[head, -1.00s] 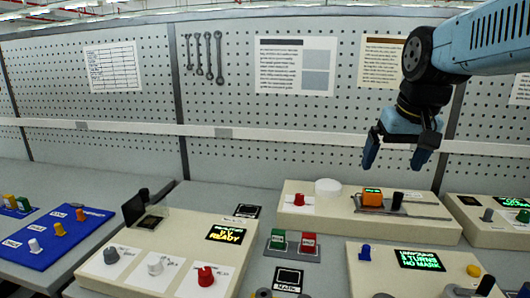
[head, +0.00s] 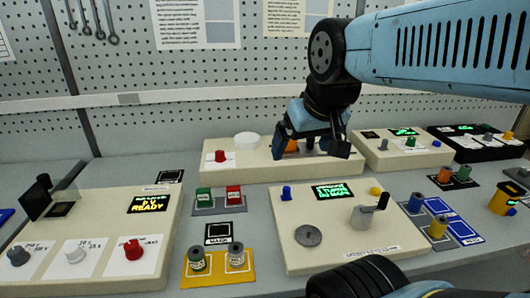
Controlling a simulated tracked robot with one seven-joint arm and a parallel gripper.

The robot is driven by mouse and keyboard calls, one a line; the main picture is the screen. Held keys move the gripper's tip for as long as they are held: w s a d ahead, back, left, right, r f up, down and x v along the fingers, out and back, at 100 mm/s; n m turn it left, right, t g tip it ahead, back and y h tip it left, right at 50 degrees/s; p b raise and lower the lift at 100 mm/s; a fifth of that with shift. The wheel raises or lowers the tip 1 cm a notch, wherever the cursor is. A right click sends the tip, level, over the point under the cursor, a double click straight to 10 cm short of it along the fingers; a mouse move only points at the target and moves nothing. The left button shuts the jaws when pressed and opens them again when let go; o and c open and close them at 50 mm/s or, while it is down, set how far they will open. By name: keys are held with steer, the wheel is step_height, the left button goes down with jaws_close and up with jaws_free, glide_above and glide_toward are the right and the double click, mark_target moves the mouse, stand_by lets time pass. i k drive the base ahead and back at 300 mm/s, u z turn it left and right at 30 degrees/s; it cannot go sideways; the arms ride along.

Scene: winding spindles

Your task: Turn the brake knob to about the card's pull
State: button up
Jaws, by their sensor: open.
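Several knobs are in view, and the small labels do not let me tell for sure which is the brake knob. The back box (head: 262,172) carries a red knob (head: 220,157) on a white label at its left, a white disc (head: 246,141) and an orange block (head: 291,146). My gripper (head: 309,151) is open, pointing down over the right half of this box, by the orange block. It partly hides the block and whatever is behind it. I cannot tell whether the fingers touch anything. Printed cards (head: 195,22) hang on the pegboard, their text unreadable.
The left box (head: 105,205) has grey, white and red (head: 133,249) knobs and a "READY" display. The front box (head: 290,262) has a crank (head: 368,215) and a green display. A yellow tray (head: 219,275) holds two spools.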

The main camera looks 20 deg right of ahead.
mark_target(220, 157)
steer(key=k, duration=1.15)
steer(key=u, duration=0.65)
steer(key=i, duration=1.35)
steer(key=z, duration=0.65)
